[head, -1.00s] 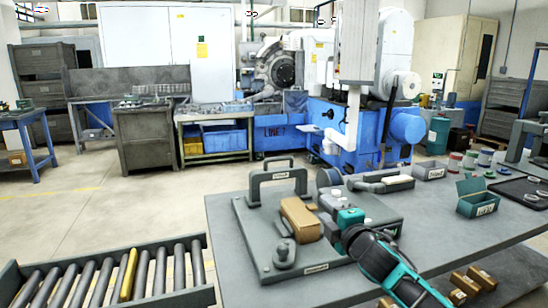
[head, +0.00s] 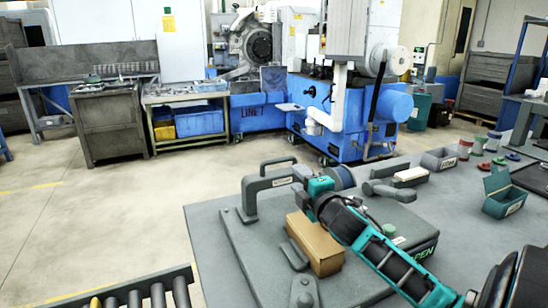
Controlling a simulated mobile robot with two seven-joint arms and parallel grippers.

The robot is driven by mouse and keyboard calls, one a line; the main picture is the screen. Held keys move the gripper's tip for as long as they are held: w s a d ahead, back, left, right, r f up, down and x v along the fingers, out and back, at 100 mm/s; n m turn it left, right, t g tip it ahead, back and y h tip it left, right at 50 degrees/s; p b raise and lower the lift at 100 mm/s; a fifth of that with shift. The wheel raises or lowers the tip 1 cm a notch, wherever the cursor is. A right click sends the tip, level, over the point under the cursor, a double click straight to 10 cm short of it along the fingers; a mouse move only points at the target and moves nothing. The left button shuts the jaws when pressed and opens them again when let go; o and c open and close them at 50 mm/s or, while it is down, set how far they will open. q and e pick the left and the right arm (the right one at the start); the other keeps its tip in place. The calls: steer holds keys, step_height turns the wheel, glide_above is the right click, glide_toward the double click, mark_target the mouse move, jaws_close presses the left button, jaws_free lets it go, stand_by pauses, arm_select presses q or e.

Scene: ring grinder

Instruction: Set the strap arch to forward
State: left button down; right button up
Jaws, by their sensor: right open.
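The grey strap arch (head: 268,183), with a small pale label on its bar, stands at the back of a grey fixture plate (head: 228,258) on the table. My right gripper (head: 303,176), with a teal and black body, reaches in from the lower right. Its tips are at the arch's right end and hide part of it. I cannot tell whether they touch it. The jaws are open. A brown block (head: 317,250) lies on the plate in front of the arch, partly behind my arm. My left gripper is not in view.
Grey knobs and a lever (head: 303,290) sit at the plate's front. A pale-topped grey handle (head: 408,176), a labelled grey bin (head: 440,160) and a green-grey box (head: 503,195) are to the right. A roller conveyor (head: 140,295) is at lower left.

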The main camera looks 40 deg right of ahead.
mark_target(280, 162)
steer(key=x, duration=1.2)
steer(key=shift+w, duration=0.25)
jaws_close()
stand_by(0.3)
